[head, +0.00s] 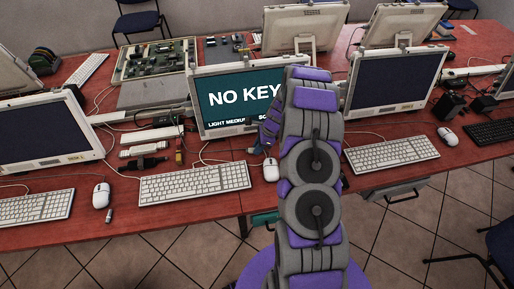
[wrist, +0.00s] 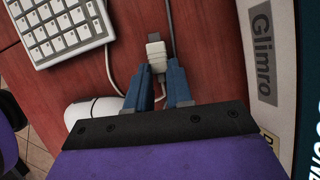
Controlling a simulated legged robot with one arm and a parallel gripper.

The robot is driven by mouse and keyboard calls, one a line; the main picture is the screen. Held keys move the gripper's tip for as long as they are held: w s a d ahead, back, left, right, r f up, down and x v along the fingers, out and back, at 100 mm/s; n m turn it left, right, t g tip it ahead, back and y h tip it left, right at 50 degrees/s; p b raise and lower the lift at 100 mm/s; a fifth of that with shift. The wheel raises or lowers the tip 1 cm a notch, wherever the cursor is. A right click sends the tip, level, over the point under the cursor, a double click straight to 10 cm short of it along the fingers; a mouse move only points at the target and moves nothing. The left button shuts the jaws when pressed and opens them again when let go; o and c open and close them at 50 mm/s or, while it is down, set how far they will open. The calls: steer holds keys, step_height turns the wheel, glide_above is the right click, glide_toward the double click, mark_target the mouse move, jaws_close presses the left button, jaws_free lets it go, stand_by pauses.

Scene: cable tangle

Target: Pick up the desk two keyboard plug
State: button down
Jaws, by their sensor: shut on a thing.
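The keyboard plug (wrist: 155,50) is a small light-coloured connector with a cable, seen in the wrist view just beyond my fingertips. My gripper (wrist: 160,73) has its two blue fingers close together on the plug's near end, over the red desk (wrist: 180,20). In the head view, my gripper (head: 261,143) is largely hidden by my purple and grey arm, in front of the monitor showing "NO KEY" (head: 235,95). The plug cannot be made out in the head view. The keyboard (head: 195,183) lies to the left of my arm.
A white mouse (head: 271,170) lies beside the keyboard and also shows in the wrist view (wrist: 92,112). Power strips and adapters (head: 150,140) lie left of the monitor. Another keyboard (head: 391,154) is on the right. Loose cables run across the desk.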

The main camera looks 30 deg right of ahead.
step_height(320, 180, up, 3)
steer(key=shift+s+r+p, duration=0.1)
steer(key=shift+s+p, duration=0.05)
steer(key=shift+p, duration=0.45)
steer(key=s+a+p, duration=0.1)
steer(key=s+a, duration=0.1)
steer(key=s, duration=0.2)
steer(key=s+a+p, duration=0.1)
steer(key=s+a, duration=0.1)
steer(key=s, duration=0.3)
steer(key=s+a+r, duration=0.1)
steer(key=s+a, duration=0.1)
steer(key=s, duration=0.3)
steer(key=shift+s+a+r+p, duration=0.1)
steer(key=shift+s+p, duration=0.15)
steer(key=shift+p, duration=0.15)
steer(key=c, duration=1.6)
jaws_free()
jaws_close()
